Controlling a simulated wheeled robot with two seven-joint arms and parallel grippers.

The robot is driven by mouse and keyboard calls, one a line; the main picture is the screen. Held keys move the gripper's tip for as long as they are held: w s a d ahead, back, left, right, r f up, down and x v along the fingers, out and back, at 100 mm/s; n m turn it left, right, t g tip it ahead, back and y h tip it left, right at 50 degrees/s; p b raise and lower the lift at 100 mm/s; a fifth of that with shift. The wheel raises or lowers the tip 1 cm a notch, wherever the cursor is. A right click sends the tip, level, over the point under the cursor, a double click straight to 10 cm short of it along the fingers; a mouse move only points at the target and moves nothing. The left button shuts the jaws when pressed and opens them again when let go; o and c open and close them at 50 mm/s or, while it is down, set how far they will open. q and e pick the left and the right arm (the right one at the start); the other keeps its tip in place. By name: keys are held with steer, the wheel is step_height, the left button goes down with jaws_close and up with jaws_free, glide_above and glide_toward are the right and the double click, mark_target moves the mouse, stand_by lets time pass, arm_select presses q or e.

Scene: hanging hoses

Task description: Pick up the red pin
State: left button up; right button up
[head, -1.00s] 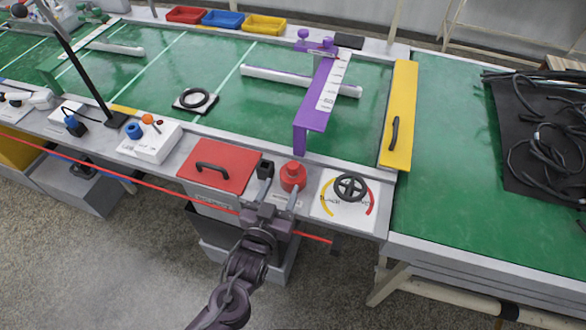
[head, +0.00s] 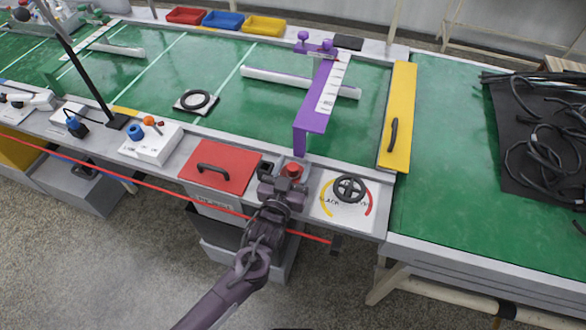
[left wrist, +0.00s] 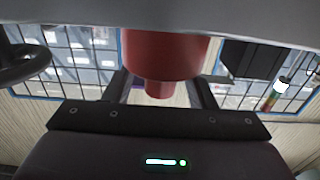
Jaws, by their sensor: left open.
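The red pin (head: 294,170) is a squat red cylinder with a narrower knob. It stands on the grey front ledge, and my gripper partly hides it in the head view. My left gripper (head: 287,177) is at the pin, coming from the front. In the left wrist view the pin (left wrist: 165,55) appears upside down, its knob between the two open fingers of the gripper (left wrist: 160,92). Gaps show on both sides of the knob, so the fingers look apart from it. My right gripper is not in view.
A black block (head: 266,169) and a red panel with a handle (head: 220,165) stand close left of the pin. A black handwheel (head: 350,188) on a dial plate is close right. A purple bracket (head: 316,110) rises behind. A red line runs along the ledge's front.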

arm_select(q)
steer(key=c, duration=1.1)
steer(key=shift+o, duration=0.2)
steer(key=shift+r, duration=0.1)
